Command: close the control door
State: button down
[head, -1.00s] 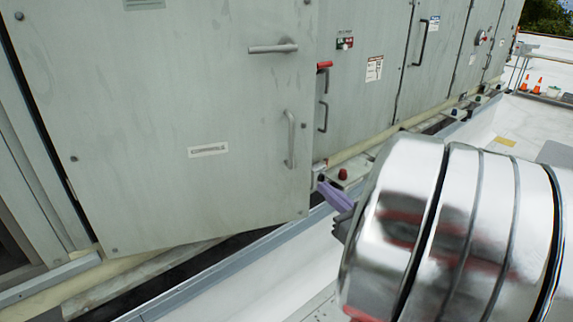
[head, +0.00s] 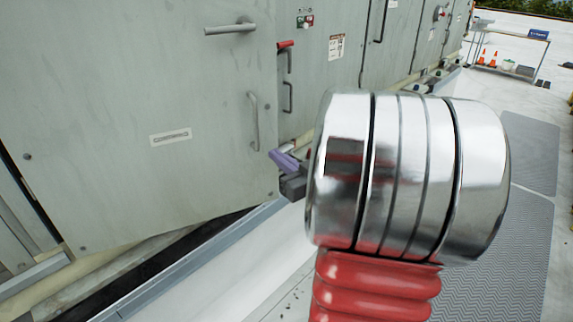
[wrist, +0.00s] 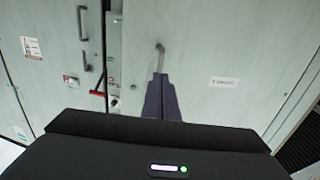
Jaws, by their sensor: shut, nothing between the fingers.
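The control door (head: 130,110) is a large grey panel with a small white label (head: 171,137), a lever handle (head: 231,27) near its top and a pull handle (head: 253,120) by its right edge. It stands ajar, its right edge out from the cabinet. My gripper (head: 283,161) has purple fingers, shut and empty, just right of the door's edge in the head view. In the wrist view the door (wrist: 200,50) fills the middle and right, and my gripper (wrist: 161,98) points at it just below the pull handle (wrist: 160,57). I cannot tell whether the fingers touch it.
Further grey cabinet panels (head: 340,70) with handles and labels run off to the right. A low grey curb rail (head: 190,255) runs below the door. White roof and grey walkway mats (head: 500,270) lie right.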

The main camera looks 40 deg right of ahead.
aim_at(258, 142)
jog(key=w, duration=0.4)
jog(key=w+d, duration=0.1)
jog(key=w, duration=0.1)
jog(key=shift+w, duration=0.25)
